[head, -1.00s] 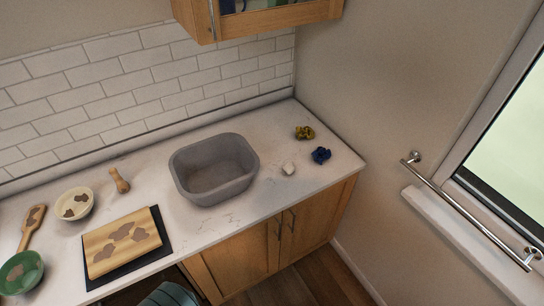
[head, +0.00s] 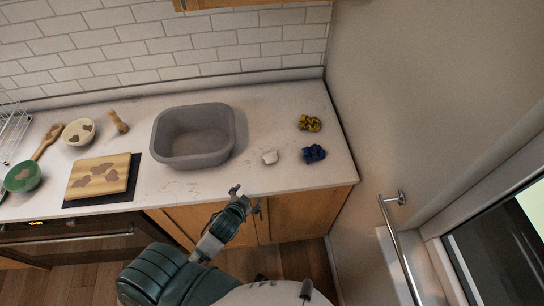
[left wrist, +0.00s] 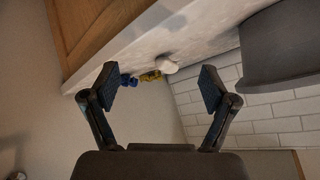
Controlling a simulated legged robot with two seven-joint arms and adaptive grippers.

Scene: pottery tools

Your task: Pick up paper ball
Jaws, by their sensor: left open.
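A small white crumpled ball (head: 270,157), which looks like the paper ball, lies on the counter to the right of the grey basin. It also shows in the left wrist view (left wrist: 167,66), beyond and between the fingers. My left gripper (head: 248,200) is open and empty, in front of the counter's front edge and short of the ball. Its two spread fingers show in the left wrist view (left wrist: 160,88). My right gripper is not in view.
A blue crumpled piece (head: 314,153) and a yellow one (head: 310,123) lie right of the ball. The grey basin (head: 234,128) stands left of it. A board (head: 100,177) and bowls are farther left. A wall (head: 365,110) closes the right end.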

